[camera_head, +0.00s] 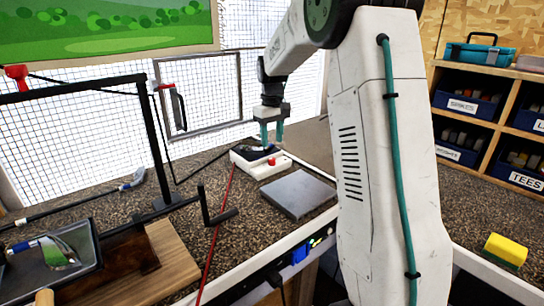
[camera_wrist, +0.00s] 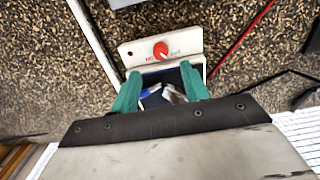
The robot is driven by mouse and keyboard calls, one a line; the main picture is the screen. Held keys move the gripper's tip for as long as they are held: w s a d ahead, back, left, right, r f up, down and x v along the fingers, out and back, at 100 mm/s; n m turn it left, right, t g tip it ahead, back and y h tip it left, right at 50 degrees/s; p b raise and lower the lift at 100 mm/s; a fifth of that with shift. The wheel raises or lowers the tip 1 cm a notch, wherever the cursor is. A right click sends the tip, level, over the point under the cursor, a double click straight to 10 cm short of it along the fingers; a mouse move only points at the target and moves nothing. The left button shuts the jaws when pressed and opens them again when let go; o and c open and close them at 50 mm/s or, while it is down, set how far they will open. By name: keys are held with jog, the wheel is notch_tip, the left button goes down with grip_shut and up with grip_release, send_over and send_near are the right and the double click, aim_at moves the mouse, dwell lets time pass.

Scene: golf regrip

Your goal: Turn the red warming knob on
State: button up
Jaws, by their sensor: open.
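The red warming knob (camera_wrist: 161,50) is a small round dial on the white front panel (camera_wrist: 186,43) of a small warmer. Its pointer mark and the panel's small lettering are too small to read surely. In the head view the white warmer (camera_head: 265,172) stands on the speckled bench, with the red knob (camera_head: 272,161) on its near face. My gripper (camera_head: 271,138) is above the warmer. In the wrist view my gripper's teal fingers (camera_wrist: 160,84) are spread apart over the dark tray of the warmer, with the knob beyond the fingertips and not between them.
Blue and whitish items (camera_wrist: 163,94) lie in the dark tray between my fingers. A grey flat plate (camera_head: 299,194) lies right of the warmer. A red shaft (camera_head: 217,237) runs along the bench at left. A black frame with a crank (camera_head: 216,208) stands further left.

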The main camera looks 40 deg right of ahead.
aim_at(272, 159)
notch_tip(272, 159, down, 7)
jog(key=shift+r, duration=0.1)
dwell(0.3)
jog(key=c, duration=1)
